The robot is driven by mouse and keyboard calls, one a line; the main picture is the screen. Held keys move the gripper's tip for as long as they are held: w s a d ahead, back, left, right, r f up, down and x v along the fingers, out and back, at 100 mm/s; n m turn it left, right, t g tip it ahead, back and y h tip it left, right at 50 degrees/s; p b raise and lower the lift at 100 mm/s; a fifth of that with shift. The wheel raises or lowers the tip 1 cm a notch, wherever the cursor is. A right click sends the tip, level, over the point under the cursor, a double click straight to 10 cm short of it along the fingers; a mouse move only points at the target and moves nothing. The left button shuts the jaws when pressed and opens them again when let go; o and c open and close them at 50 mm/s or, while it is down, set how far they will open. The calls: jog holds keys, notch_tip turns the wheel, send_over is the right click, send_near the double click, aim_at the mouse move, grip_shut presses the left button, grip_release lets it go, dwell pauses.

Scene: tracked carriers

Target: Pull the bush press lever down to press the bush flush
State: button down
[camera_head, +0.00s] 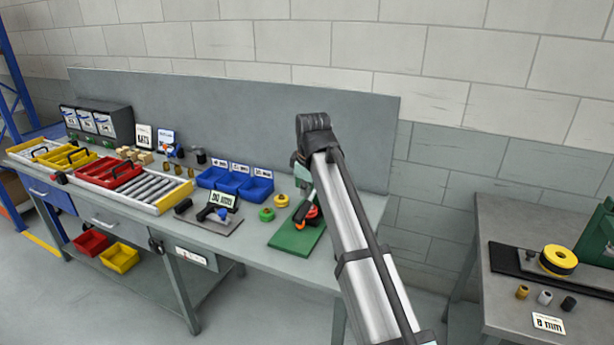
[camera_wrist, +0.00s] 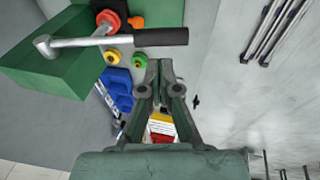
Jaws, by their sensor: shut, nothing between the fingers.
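In the wrist view the green bush press (camera_wrist: 45,68) fills the upper left. Its lever has a silver rod (camera_wrist: 80,42) and a black grip (camera_wrist: 160,37) that points right and lies roughly level across the picture. My gripper (camera_wrist: 165,64) is shut and empty, its tips just below the black grip in the picture; I cannot tell if they touch it. In the head view the press's green base (camera_head: 296,240) stands on the bench, and my arm hides much of the press. A red round part (camera_wrist: 108,20) shows by the lever. The bush cannot be made out.
A green knob (camera_head: 266,214) and a yellow-topped one (camera_head: 281,200) stand left of the press. Blue bins (camera_head: 218,178) are behind them, and a grey mat with a black tool (camera_head: 212,213) is farther left. A second table (camera_head: 490,215) stands at right across a gap.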

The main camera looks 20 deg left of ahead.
aim_at(304, 210)
jog(key=p+x, duration=0.1)
jog(key=x, duration=0.5)
jog(key=shift+f+p, duration=0.15)
jog(key=shift+p, duration=0.2)
jog(key=shift+f+b, duration=0.3)
jog(key=shift+f, duration=0.35)
jog(key=shift+s+d+r+p, duration=0.1)
jog(key=shift+r+p, duration=0.4)
jog(key=b+v, duration=0.1)
jog(key=v, duration=1.3)
jog(key=shift+w+a+r, duration=0.2)
jog(key=shift+w+a, duration=0.05)
